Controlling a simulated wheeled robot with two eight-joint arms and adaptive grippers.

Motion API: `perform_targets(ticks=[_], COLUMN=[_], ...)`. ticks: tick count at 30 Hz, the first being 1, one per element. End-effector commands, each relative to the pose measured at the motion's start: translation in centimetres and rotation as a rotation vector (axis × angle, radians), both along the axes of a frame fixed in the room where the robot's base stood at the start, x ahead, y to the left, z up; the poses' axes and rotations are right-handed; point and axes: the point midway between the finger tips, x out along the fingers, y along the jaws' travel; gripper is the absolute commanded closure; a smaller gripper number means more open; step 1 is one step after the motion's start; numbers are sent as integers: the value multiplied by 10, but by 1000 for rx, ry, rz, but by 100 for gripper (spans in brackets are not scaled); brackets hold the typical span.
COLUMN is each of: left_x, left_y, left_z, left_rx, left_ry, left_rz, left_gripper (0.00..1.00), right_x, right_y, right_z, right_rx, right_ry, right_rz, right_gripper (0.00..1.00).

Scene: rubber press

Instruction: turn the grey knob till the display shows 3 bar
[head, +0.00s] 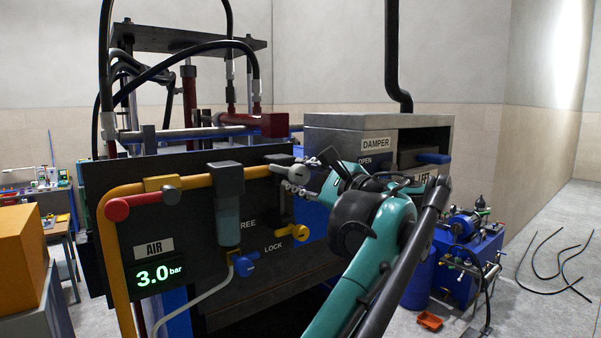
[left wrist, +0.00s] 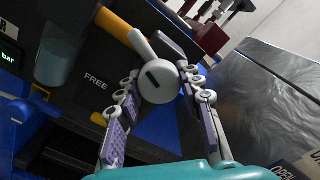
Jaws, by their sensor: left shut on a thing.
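The grey knob (left wrist: 158,82) is round with a dark slot mark on its face. The display (head: 160,274) reads 3.0 bar in green, under the AIR label. My left gripper (head: 296,178) is at the knob, and in the left wrist view its two fingers (left wrist: 160,90) stand on either side of the knob, shut on it. My right gripper is not in view.
A yellow lever (head: 279,223) by the FREE and LOCK labels sits just below the knob. A red knob (head: 117,209) and a blue valve handle (head: 244,266) are on the same panel. The damper box (head: 345,133) stands close on the right.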

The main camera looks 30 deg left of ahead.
Motion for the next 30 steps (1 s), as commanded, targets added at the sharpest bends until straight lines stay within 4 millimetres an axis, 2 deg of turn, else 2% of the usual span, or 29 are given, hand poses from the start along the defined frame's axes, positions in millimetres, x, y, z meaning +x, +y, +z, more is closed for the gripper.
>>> perform_targets(ticks=[12, 30], left_x=[0, 0], left_y=[0, 0], left_z=[2, 1], left_rx=[-91, -113], left_ry=[-227, -279], left_rz=[0, 0], left_gripper=[93, 93], right_x=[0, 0], right_y=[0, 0], right_z=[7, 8], right_rx=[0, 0], right_ry=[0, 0], right_rz=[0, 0], right_gripper=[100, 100])
